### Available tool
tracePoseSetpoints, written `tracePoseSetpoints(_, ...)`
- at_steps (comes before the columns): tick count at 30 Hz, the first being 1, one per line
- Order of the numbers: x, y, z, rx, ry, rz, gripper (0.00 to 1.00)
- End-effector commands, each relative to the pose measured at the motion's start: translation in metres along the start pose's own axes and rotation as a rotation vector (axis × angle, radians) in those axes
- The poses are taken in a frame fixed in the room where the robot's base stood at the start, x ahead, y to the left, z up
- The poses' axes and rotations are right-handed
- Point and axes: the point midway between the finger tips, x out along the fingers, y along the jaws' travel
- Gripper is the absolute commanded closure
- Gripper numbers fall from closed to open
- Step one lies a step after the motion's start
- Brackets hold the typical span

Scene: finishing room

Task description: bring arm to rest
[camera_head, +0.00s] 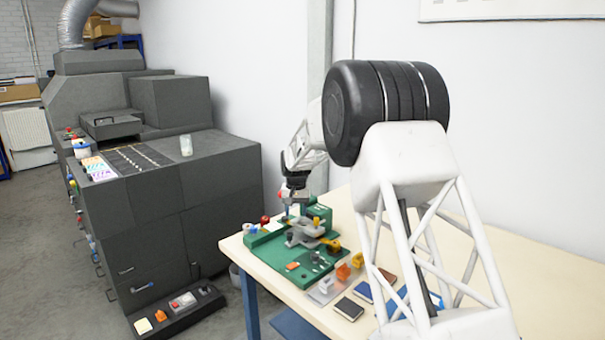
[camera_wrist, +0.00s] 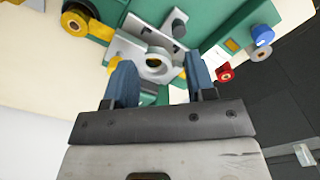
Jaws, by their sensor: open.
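My gripper (camera_wrist: 161,82) shows in the wrist view with its two blue fingers apart and nothing between them. It points down at a grey metal fixture (camera_wrist: 133,50) with a round ring, on a green board. In the head view my gripper (camera_head: 286,215) is small, at the end of my arm, just above the green machine (camera_head: 318,218) and its grey plate. Whether the fingers touch the fixture cannot be told. My large white and black arm links cover the right middle of the head view and hide part of the table.
The pale wooden table (camera_head: 520,270) holds a green board (camera_head: 277,258) with small orange and yellow parts. Dark notebooks (camera_head: 348,308) lie near its front edge. A big dark grey machine (camera_head: 215,185) stands to the left. A white wall is behind. Bare table lies at the right.

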Motion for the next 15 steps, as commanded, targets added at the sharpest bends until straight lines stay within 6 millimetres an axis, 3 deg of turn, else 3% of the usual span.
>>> tracePoseSetpoints(3,-0.024,0.014,0.021,0.001,0.011,-0.002,0.49)
tracePoseSetpoints(15,-0.088,0.058,0.099,0.004,0.041,-0.005,0.49)
